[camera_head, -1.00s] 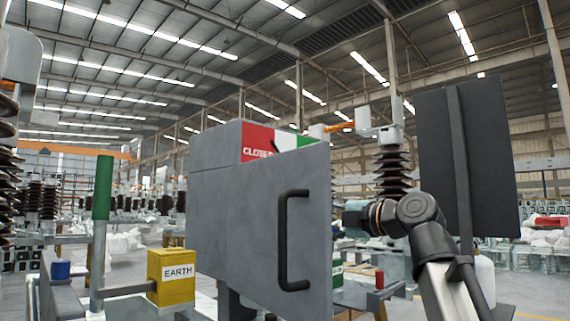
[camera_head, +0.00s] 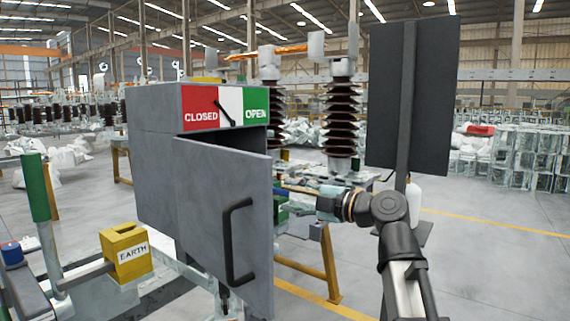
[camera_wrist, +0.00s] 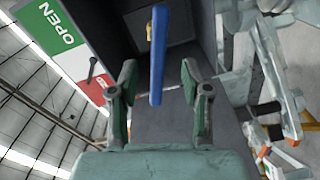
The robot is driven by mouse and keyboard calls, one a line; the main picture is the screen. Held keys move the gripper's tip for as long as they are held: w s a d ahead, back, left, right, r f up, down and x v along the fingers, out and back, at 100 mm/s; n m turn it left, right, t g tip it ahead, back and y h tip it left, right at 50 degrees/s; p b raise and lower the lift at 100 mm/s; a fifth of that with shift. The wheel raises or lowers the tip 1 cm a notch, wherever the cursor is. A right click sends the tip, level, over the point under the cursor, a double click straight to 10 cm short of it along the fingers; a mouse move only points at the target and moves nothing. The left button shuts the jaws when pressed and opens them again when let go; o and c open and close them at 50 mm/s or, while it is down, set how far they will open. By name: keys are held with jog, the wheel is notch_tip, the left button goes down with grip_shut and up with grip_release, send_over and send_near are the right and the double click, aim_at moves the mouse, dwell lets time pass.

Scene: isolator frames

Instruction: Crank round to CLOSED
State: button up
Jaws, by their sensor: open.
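The grey cabinet (camera_head: 155,160) has its front door (camera_head: 225,225) swung open, with a black pull handle (camera_head: 232,245). On top is a red, white and green CLOSED/OPEN sign (camera_head: 224,106). Its black pointer (camera_head: 224,112) slants across the white band, upper end towards the red. In the wrist view, a long blue bar (camera_wrist: 158,50), apparently the crank handle, stands between the fingers of my gripper (camera_wrist: 159,78). My gripper is open, with visible gaps on both sides of the bar. In the head view the door hides the bar and most of my gripper.
A yellow EARTH block (camera_head: 125,255) and a green post (camera_head: 36,190) stand left of the cabinet. Ribbed brown insulators (camera_head: 342,118) rise behind. A dark upright panel (camera_head: 412,95) is at right.

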aim_at(276, 193)
jog(key=s+d+m+p, duration=0.1)
jog(key=s+d+p, duration=0.25)
jog(key=p, duration=0.45)
jog(key=x, duration=0.9)
jog(key=shift+a+r, duration=0.15)
jog(key=shift+a, duration=0.15)
jog(key=shift+w+a+r+b, duration=0.2)
jog(key=shift+w+a+b, duration=0.15)
jog(key=shift+a, duration=0.2)
grip_shut()
